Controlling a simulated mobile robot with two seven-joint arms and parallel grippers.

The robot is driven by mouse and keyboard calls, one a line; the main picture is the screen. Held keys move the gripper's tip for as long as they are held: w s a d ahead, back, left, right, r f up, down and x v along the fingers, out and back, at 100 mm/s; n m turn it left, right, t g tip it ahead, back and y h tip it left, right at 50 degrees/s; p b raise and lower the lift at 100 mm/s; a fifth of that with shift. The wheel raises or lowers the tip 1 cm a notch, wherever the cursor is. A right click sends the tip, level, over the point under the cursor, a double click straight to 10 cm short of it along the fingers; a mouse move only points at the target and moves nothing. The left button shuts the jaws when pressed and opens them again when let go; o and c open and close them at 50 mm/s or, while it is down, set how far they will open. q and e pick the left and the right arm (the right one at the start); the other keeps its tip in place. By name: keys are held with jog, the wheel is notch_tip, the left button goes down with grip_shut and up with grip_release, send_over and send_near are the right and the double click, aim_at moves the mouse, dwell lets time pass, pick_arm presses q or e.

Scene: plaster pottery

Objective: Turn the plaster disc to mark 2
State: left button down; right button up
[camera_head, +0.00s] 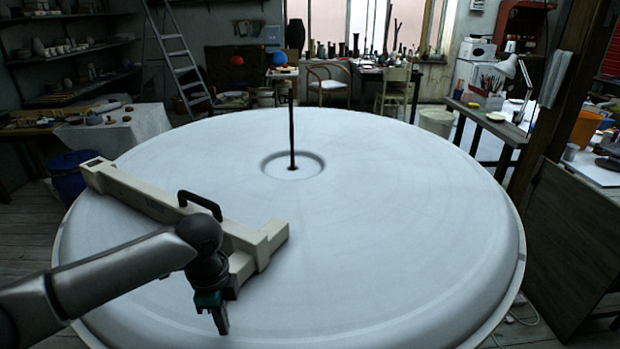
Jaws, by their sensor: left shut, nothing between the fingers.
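The plaster disc (400,240) is a very large, round, pale slab that fills the middle of the head view. A thin dark rod (291,125) stands upright in the round recess at its centre. A cream beam (150,200) with a black handle (200,204) and a crosspiece at its right end lies over the left part of the disc. My left gripper (221,316) is shut and empty, pointing down over the near left of the disc. I cannot tell whether its tips touch the surface. My left arm hides part of the beam and disc. I can make out no numbered mark. My right gripper is out of view.
A blue bin (72,175) stands by the disc's left edge. A dark wooden panel (570,250) leans near its right edge, with a white cable on the floor. A stepladder, benches and chairs stand behind. The disc's right half is clear.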

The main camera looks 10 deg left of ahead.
pick_arm(q)
jog(key=shift+f+b, duration=0.35)
jog(key=shift+f, duration=0.65)
jog(key=shift+s+d, duration=0.1)
jog(key=shift+d, duration=0.05)
